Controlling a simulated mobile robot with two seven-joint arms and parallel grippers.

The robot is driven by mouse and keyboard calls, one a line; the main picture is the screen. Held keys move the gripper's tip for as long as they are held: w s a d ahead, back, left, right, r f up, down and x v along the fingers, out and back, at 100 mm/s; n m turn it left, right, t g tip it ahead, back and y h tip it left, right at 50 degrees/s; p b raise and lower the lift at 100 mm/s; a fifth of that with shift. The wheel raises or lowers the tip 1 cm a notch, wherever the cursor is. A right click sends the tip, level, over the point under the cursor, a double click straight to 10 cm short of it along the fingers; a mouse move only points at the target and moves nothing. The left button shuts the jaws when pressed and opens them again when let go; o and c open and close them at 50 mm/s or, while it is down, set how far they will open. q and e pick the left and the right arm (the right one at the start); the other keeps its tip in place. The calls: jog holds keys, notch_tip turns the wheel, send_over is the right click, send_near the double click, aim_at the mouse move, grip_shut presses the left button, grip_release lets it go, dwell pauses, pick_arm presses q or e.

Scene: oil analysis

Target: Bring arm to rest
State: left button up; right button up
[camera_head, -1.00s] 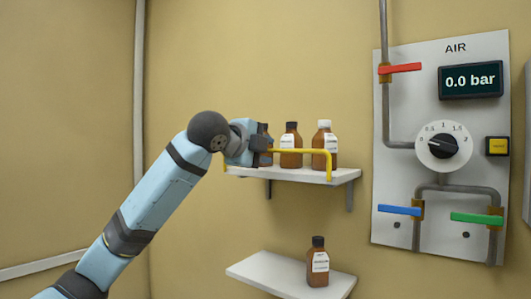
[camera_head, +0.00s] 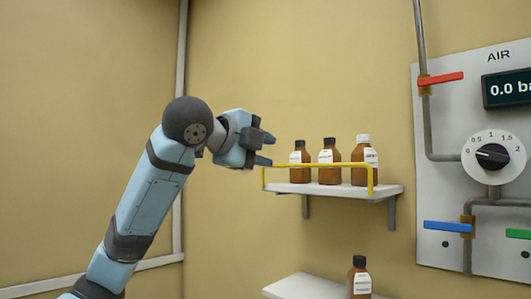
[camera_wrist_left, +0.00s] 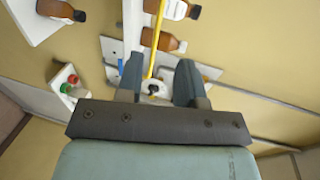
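My left gripper (camera_head: 268,149) is at the end of the raised left arm, left of the upper shelf's yellow rail. In the left wrist view its two fingers (camera_wrist_left: 160,80) stand apart with nothing held between them. Three brown bottles stand on the upper shelf: a left one (camera_head: 300,170), a middle one (camera_head: 329,166) and a white-capped right one (camera_head: 364,168). The gripper is apart from the bottles. My right gripper is not in view.
The upper shelf (camera_head: 385,191) has a yellow rail (camera_head: 320,166) along its front. A lower shelf (camera_head: 298,289) holds one brown bottle (camera_head: 359,279). At the right is the AIR panel (camera_head: 445,150) with a dial (camera_head: 493,157) and coloured levers. The wall left of the arm is clear.

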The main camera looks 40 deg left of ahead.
pick_arm(q)
jog(key=w+d+f+n+g, duration=0.1)
jog(key=w+d+f, duration=0.15)
jog(key=f, duration=0.85)
jog(key=w+d+f+n+g+h, duration=0.15)
jog(key=d+f, duration=0.25)
jog(key=f, duration=0.7)
jog(key=w+d+f+n+g, duration=0.2)
jog(key=d+f, duration=0.1)
jog(key=f, duration=0.8)
jog(key=s+d+f+n+g, duration=0.1)
jog(key=s+f, duration=0.1)
jog(key=f, duration=0.4)
jog(key=s+d+f+n+g, duration=0.1)
jog(key=s+f+n, duration=0.15)
jog(key=f, duration=0.45)
jog(key=s+f+n+g+y, duration=0.1)
jog(key=s+f+n+g, duration=0.25)
jog(key=s+f, duration=0.85)
jog(key=s+f+n+g+y, duration=0.15)
jog(key=s+f+n, duration=0.35)
jog(key=s+f, duration=0.75)
jog(key=w+d+f+t+h, duration=0.2)
jog(key=w+d+f+t, duration=0.2)
jog(key=f, duration=0.7)
jog(key=shift+d+m+t+h, duration=0.4)
jog(key=shift+d+t, duration=0.65)
jog(key=shift+t, duration=0.3)
